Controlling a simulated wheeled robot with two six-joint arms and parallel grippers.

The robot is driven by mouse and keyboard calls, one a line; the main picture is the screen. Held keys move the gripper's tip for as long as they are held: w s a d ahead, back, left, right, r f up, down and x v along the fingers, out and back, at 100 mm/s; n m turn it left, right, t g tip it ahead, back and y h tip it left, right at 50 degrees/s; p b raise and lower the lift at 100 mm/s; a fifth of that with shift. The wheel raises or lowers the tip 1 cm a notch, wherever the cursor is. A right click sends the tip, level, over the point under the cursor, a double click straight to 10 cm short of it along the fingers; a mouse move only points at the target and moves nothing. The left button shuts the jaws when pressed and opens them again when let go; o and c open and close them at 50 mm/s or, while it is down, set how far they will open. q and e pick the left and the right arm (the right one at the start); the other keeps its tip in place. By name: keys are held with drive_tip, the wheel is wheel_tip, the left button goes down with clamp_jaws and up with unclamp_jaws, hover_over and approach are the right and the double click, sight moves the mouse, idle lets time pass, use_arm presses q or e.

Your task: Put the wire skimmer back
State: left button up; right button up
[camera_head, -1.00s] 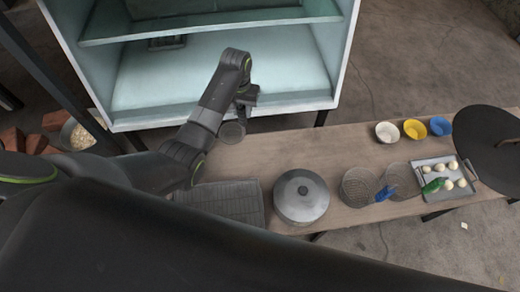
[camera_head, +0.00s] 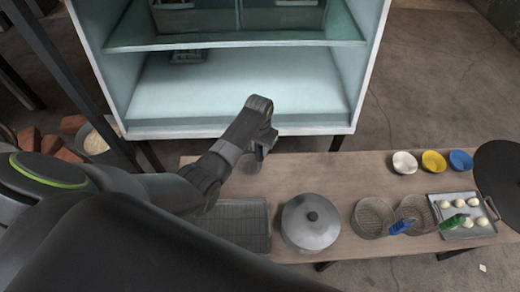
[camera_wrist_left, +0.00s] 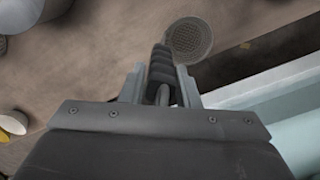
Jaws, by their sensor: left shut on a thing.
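My left gripper (camera_head: 264,143) is over the back edge of the wooden table, in front of the cabinet. It is shut on the dark handle of the wire skimmer (camera_wrist_left: 188,38). In the left wrist view the handle runs between the fingers (camera_wrist_left: 160,85), and the round mesh head lies beyond the fingertips. My right gripper is not in view.
The pale open cabinet (camera_head: 240,95) stands behind the table (camera_head: 340,175), with a dark rack (camera_head: 187,56) inside. On the table are a grey wire tray (camera_head: 238,222), a lidded pot (camera_head: 311,222), two mesh baskets (camera_head: 372,217), three bowls (camera_head: 433,161) and a tray with white balls (camera_head: 440,208).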

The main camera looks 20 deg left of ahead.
use_arm(q)
drive_tip(key=shift+f, duration=0.25)
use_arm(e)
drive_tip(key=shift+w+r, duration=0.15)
use_arm(q)
drive_tip(key=o, duration=1)
drive_tip(key=shift+f, duration=0.1)
drive_tip(key=shift+o, duration=0.2)
drive_tip(key=shift+r, duration=0.2)
wheel_tip(320, 180, up, 6)
drive_tip(key=shift+f+p, duration=0.1)
drive_tip(key=shift+p, duration=0.95)
wheel_tip(320, 180, up, 6)
drive_tip(key=shift+r+p, duration=0.1)
drive_tip(key=shift+p, duration=0.45)
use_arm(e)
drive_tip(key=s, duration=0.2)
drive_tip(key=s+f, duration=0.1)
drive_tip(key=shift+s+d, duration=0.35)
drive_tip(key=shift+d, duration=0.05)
